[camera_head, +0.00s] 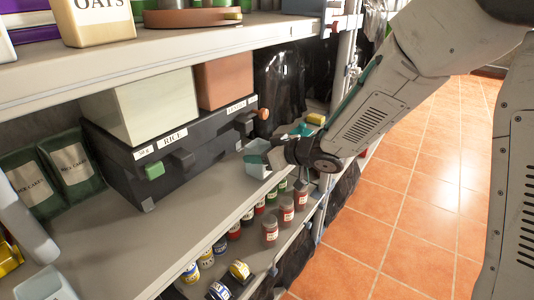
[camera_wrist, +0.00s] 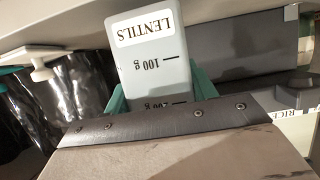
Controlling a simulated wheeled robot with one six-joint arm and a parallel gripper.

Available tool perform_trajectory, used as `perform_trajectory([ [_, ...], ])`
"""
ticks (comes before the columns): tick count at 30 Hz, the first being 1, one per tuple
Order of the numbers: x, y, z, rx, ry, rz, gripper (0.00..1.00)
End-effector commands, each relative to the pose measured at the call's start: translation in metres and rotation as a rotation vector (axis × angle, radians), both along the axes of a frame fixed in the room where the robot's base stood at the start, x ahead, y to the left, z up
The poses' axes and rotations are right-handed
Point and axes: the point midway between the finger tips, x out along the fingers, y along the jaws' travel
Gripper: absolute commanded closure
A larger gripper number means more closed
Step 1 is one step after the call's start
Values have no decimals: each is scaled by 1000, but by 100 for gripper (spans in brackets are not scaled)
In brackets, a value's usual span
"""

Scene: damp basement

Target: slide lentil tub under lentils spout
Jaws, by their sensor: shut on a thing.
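The lentil tub (camera_head: 257,160) is a small pale grey tub, standing on or just above the middle shelf near its front edge. In the wrist view the tub (camera_wrist: 155,75) shows a LENTILS label and gram marks, upside down in the picture. My gripper (camera_head: 274,152) is shut on the tub, with a green finger on each side. The lentils spout (camera_head: 245,118) is at the right end of the black dispenser (camera_head: 130,165), beside an orange knob (camera_head: 263,114). The tub is in front of and below that end, apart from the spout. Its underside is hidden.
The rice spout (camera_head: 182,158) sticks out left of the tub, with a green knob (camera_head: 154,171) beside it. Several jars (camera_head: 271,230) stand on the lower shelf. A black bag (camera_head: 280,85) is behind my gripper. The middle shelf (camera_head: 150,230) is clear at the front.

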Motion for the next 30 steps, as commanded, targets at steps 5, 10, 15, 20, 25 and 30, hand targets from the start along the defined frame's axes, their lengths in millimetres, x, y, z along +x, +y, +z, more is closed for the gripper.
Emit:
perform_trajectory([
  [5, 9, 12, -1, -1, 0, 1, 67],
  [10, 17, 23, -2, 0, 0, 1, 67],
  [15, 25, 32, -3, 0, 0, 0, 67],
  [20, 30, 38, -3, -1, 1, 0, 67],
  [25, 32, 42, -3, 0, 0, 0, 67],
  [30, 33, 42, -3, 0, 0, 0, 67],
])
